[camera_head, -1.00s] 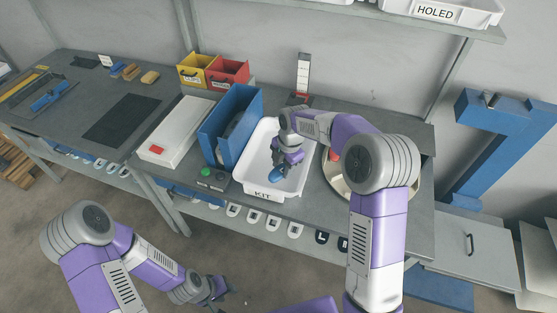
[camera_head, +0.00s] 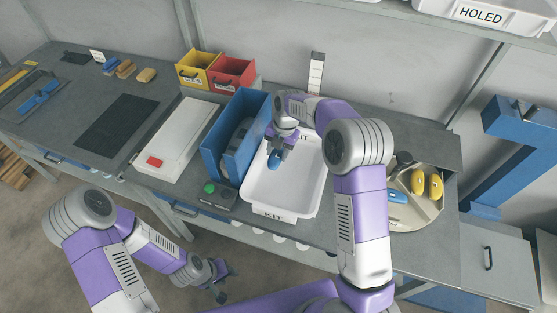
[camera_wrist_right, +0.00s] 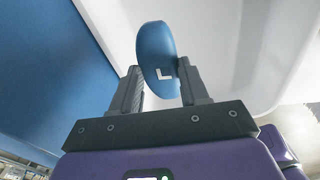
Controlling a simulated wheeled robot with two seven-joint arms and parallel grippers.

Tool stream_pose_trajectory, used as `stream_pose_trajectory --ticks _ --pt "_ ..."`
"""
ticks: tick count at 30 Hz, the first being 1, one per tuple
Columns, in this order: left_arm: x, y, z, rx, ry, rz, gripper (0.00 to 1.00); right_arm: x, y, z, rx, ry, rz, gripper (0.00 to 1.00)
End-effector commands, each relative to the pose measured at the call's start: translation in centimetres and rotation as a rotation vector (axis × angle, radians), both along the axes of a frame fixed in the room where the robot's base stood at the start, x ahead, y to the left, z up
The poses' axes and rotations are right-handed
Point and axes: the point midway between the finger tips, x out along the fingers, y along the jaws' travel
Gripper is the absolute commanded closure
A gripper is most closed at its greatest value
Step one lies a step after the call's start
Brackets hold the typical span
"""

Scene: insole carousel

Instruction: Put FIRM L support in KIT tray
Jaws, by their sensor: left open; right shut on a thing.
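The white KIT tray (camera_head: 301,205) stands on the bench, its KIT label facing the front edge. My right gripper (camera_head: 275,155) is over the left part of the tray, shut on a blue support (camera_head: 274,161). In the right wrist view the blue support (camera_wrist_right: 156,62) sits upright between the two fingers (camera_wrist_right: 160,88) and shows a white L mark. The white tray floor shows behind it. I cannot tell whether the support touches the tray. My left gripper (camera_head: 222,281) is open and empty, low in front of the bench.
A blue bin (camera_head: 223,160) stands close on the tray's left. A round carousel (camera_head: 420,211) with yellow supports (camera_head: 434,186) and a blue support (camera_head: 397,197) is at right. A green button box (camera_head: 213,196) sits by the front edge. A white box (camera_head: 182,135) lies further left.

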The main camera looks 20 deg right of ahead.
Motion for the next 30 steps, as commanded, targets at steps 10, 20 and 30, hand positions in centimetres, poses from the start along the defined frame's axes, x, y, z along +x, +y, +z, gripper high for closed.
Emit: stream_pose_trajectory --ticks 10,20,30 --pt "0.0 0.0 -0.8 0.0 -0.001 0.0 0.57 0.0 0.1 -4.7 0.001 0.001 -0.001 0.84" --pt "0.0 0.0 -1.1 0.0 -0.001 0.0 0.57 0.0 0.0 -4.9 0.0 0.0 -0.001 0.84" --pt "0.0 0.0 -1.8 0.0 0.0 0.0 0.57 0.0 0.0 -5.8 0.0 0.0 -0.001 0.84"
